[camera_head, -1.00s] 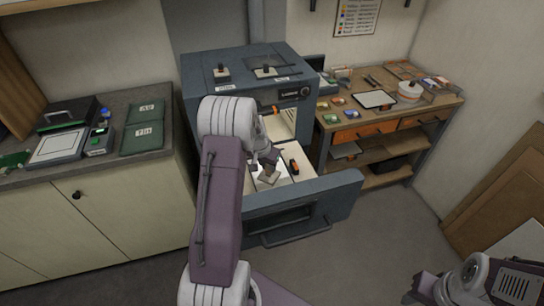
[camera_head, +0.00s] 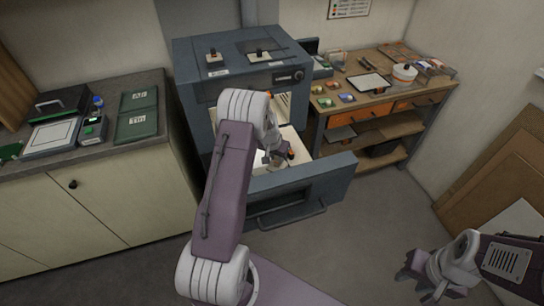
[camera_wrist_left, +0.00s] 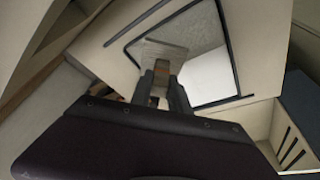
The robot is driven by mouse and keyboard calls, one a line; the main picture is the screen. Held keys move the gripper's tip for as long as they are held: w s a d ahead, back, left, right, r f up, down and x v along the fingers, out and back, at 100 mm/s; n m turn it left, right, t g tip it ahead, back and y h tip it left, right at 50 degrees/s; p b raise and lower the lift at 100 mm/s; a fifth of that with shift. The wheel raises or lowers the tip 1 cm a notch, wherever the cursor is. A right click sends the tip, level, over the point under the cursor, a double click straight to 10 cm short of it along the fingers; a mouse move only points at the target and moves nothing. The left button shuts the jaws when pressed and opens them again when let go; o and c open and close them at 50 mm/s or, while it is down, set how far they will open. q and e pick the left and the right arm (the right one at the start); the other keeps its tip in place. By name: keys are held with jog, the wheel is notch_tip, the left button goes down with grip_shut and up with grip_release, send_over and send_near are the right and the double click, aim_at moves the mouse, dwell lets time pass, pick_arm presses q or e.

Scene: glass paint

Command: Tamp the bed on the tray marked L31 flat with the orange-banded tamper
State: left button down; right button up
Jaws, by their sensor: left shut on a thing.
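My left gripper (camera_head: 273,153) is over the open drawer (camera_head: 302,187) of the blue-grey cabinet. In the left wrist view, this gripper (camera_wrist_left: 160,92) is shut on a tan-brown handle (camera_wrist_left: 162,72) with a pale grey flat plate, seemingly a tamper. I cannot make out its band's colour. Beyond the plate is a pale bed (camera_wrist_left: 204,75) inside a dark outline; I cannot tell whether they touch. No L31 mark is readable. A small black and orange object (camera_head: 291,154) stands in the drawer, right of the gripper. My right gripper (camera_head: 418,280) is at lower right, away from the drawer; its jaw opening is unclear.
The cabinet (camera_head: 240,56) stands behind the drawer, with knobbed items on top. A wooden workbench (camera_head: 345,112) with small coloured items is at right. A counter (camera_head: 140,88) with green folders is at left. The floor right of the drawer is clear.

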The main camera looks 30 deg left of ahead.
pick_arm(q)
jog(key=shift+s, duration=0.1)
jog(key=shift+f, duration=0.1)
jog(key=shift+s+f+b, duration=0.2)
jog(key=shift+f+b, duration=0.2)
jog(key=shift+b, duration=0.05)
jog(key=shift+d+r, duration=0.1)
dwell(0.4)
jog(key=shift+r+p, duration=0.3)
jog(key=shift+p, duration=0.1)
jog(key=shift+w+r+p, duration=0.3)
jog(key=shift+r+p, duration=0.2)
jog(key=shift+r, duration=0.2)
jog(key=shift+s+r, duration=0.1)
